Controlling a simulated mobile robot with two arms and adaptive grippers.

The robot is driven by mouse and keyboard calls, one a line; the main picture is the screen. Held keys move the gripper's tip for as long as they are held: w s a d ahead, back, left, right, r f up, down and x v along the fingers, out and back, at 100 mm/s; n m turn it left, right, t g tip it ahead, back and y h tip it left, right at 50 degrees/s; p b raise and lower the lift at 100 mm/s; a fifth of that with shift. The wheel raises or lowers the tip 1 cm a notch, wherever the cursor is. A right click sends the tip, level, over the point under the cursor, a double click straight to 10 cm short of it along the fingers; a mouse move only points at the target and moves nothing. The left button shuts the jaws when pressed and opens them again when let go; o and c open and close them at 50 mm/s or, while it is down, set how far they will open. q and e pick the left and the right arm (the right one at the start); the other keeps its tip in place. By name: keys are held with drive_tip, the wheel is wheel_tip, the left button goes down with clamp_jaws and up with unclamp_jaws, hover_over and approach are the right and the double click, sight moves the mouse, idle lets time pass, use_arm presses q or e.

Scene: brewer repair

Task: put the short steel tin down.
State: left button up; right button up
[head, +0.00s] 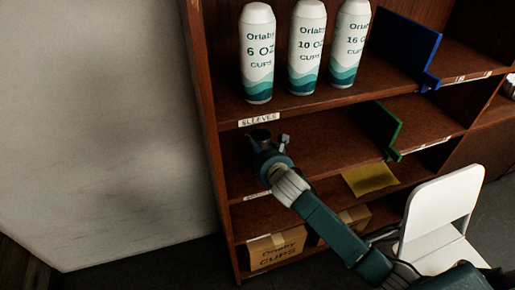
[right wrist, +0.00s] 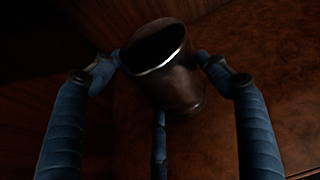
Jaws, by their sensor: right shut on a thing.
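My right gripper (head: 266,142) reaches into the left end of the shelf below the cups, its arm coming in from the lower right. In the right wrist view its blue fingers (right wrist: 160,75) are shut around a short steel tin (right wrist: 172,88). The tin is dark, with a bright rim and its open mouth facing up toward the camera. Its base is close to the brown shelf board (right wrist: 255,60); I cannot tell if it touches. In the head view the tin is small, dark and mostly hidden by the gripper. My left gripper is not in view.
Three white cup sleeves (head: 257,55) stand on the shelf above. A green divider (head: 386,130) stands right of my gripper, and a blue divider (head: 408,47) above it. A yellow sheet (head: 370,178), cardboard box (head: 276,248) and white chair (head: 440,210) are lower. Shelf between gripper and green divider is clear.

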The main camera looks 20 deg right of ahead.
drive_tip(key=o, duration=1.3)
drive_tip(key=shift+o, duration=0.2)
drive_tip(key=shift+r, duration=0.1)
drive_tip(key=v, duration=1.2)
drive_tip(key=shift+s, duration=0.1)
